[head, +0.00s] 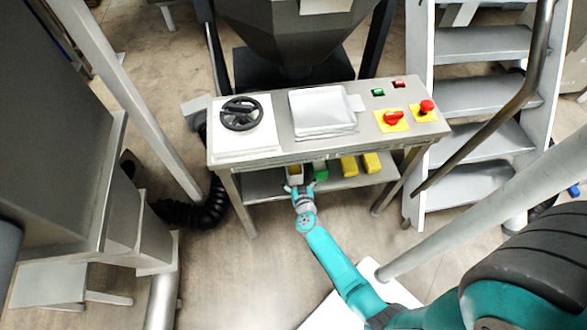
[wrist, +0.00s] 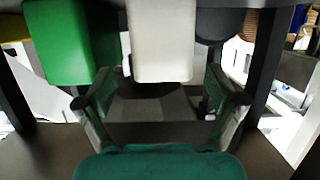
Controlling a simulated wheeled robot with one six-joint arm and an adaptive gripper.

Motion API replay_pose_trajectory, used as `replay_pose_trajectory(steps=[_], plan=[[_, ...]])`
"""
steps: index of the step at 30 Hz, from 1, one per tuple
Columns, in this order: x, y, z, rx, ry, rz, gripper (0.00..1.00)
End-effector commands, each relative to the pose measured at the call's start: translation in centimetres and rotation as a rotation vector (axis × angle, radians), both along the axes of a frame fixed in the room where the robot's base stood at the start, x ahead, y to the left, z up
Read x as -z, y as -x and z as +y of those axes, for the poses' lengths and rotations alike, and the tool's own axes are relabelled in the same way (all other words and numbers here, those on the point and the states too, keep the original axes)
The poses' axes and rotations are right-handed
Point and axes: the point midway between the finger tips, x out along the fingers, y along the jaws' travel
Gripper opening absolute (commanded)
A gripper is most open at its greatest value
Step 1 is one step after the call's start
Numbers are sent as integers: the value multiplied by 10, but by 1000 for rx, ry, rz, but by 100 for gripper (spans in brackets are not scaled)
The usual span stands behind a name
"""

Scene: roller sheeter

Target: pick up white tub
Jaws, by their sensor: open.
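The white tub (head: 294,171) is on the lower shelf of the steel table, at the left end of the row of tubs, partly under the tabletop. In the wrist view the white tub (wrist: 161,42) fills the upper middle, its near end lined up between my fingers. My gripper (head: 300,188) reaches in from the front at shelf height, close to the tub. In the wrist view my gripper (wrist: 163,92) is open, one finger on each side and nothing held. I cannot tell how far the tub is between the fingers.
A green tub (head: 320,170) stands close beside the white one, and it also shows in the wrist view (wrist: 68,42). Yellow tubs (head: 349,166) are farther right. The tabletop (head: 270,147) overhangs the shelf (head: 262,185). Table legs (head: 236,204) and steps (head: 470,140) flank the space.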

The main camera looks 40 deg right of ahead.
Motion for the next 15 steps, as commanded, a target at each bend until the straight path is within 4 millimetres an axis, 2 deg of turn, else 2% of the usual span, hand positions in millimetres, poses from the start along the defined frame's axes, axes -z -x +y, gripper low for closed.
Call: replay_pose_trajectory(steps=[9,15], plan=[[7,-31,-18,1,2,0,94],[11,-43,-25,0,0,0,94]])
